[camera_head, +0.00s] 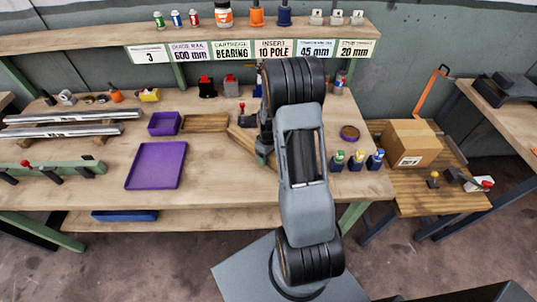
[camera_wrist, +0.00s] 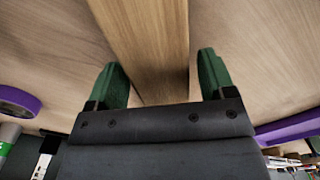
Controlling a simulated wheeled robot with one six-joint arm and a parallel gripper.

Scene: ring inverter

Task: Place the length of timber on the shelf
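The length of timber (camera_head: 242,142) is a pale wooden bar lying slantwise on the workbench, with its far right part hidden behind my arm. In the wrist view the timber (camera_wrist: 150,40) runs from the top edge down between the two green fingers. My gripper (camera_head: 263,158) is low over the timber and mostly hidden by my arm in the head view. In the wrist view my gripper (camera_wrist: 163,75) is open, with a finger on each side of the timber and visible gaps. The shelf (camera_head: 95,41) is a wooden board above the back of the bench, with white labels along its front.
Several bottles and pots, including a white jar (camera_head: 224,15), stand on the shelf. A purple tray (camera_head: 156,166), a purple box (camera_head: 163,123) and a darker wooden piece (camera_head: 205,123) lie left of the timber. A cardboard box (camera_head: 408,143) stands on the right.

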